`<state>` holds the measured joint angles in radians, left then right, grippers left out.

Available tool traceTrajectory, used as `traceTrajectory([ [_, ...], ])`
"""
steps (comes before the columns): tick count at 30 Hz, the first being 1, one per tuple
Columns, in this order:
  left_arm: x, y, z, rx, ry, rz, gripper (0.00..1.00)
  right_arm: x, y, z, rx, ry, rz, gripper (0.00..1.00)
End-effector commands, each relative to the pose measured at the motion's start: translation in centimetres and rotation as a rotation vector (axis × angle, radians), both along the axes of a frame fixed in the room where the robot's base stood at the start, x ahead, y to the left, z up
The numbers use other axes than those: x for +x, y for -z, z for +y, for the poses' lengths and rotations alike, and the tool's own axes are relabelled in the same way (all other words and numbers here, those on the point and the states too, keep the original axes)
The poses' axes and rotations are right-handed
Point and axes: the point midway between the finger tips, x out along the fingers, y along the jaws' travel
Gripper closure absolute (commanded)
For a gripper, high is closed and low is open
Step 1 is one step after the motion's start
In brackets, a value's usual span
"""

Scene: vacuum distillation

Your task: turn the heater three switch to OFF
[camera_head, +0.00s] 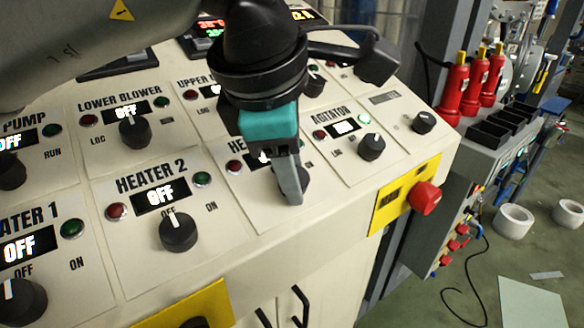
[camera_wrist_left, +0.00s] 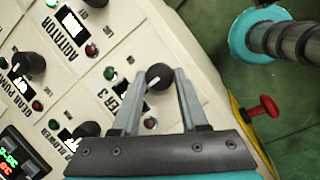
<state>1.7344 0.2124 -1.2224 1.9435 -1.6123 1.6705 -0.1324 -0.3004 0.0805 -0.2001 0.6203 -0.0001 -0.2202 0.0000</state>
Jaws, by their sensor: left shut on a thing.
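The heater three switch is a round black knob on the sloped cream panel. In the head view its edge (camera_head: 304,179) shows just behind my left gripper (camera_head: 291,192), which hides most of it and part of its label and display. In the left wrist view the knob (camera_wrist_left: 159,77) sits between the two grey fingers of my left gripper (camera_wrist_left: 160,74), its white mark toward the lower left. The gripper is shut on the knob. The heater three display reading cannot be made out. My right gripper is in neither view.
The heater two knob (camera_head: 178,232) is to the left, with its display (camera_head: 160,196) reading OFF. The agitator knob (camera_head: 371,147) is to the right. A red push button (camera_head: 425,198) sticks out from a yellow plate (camera_head: 392,205) at the panel's right edge.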

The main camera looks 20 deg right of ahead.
Motion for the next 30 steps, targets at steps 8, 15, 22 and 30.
traceTrajectory([
  [8, 0.0, 0.0, 0.0, -0.001, -0.001, -0.001, 0.31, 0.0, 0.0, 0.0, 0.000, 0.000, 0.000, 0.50],
  [15, 0.0, 0.0, 0.0, -0.001, -0.001, -0.001, 0.27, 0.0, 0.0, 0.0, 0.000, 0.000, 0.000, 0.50],
  [22, -0.3, -1.5, 0.4, -0.002, -0.001, -0.002, 0.27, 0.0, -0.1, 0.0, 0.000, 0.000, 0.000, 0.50],
  [30, -2.1, -7.3, 1.8, -0.004, -0.002, -0.005, 0.27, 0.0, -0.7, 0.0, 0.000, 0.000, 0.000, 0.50],
])
